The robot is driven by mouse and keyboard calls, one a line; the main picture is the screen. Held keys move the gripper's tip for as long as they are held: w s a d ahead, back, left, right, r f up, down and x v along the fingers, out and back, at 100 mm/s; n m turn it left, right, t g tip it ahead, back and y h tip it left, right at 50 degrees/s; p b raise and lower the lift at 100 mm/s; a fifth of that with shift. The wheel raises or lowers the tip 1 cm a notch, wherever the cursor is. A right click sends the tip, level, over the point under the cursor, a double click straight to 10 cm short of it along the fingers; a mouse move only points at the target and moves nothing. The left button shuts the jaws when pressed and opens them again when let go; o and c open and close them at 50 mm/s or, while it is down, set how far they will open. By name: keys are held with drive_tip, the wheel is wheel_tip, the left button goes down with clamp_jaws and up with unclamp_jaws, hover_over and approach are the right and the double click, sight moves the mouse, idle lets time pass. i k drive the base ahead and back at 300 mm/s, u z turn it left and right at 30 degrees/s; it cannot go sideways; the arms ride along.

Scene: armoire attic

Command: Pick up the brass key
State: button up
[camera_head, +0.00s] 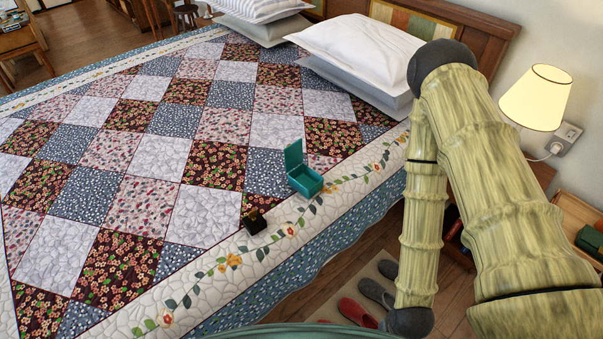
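I cannot make out a brass key for certain. A small dark block-like object (254,222) with tiny gold-coloured bits on top sits on the quilt's white floral border; it is too small to tell what the gold bits are. A small teal box (304,180) with its lid raised stands on the quilt a little farther back and to the right. Its inside is too small to read. My arm rises on the right and bends down towards the bottom edge; my gripper is outside the picture.
The patchwork quilt (155,155) on the bed is mostly clear. White pillows (360,50) lie at the headboard. A lit lamp (535,97) stands right, behind my arm. Red slippers (357,312) and dark slippers (376,292) lie on the floor beside the bed.

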sight(251, 214)
drive_tip(key=u, duration=0.15)
drive_tip(key=k, duration=0.45)
drive_tip(key=z, duration=0.95)
drive_tip(key=i, duration=0.7)
drive_tip(key=u, duration=1.55)
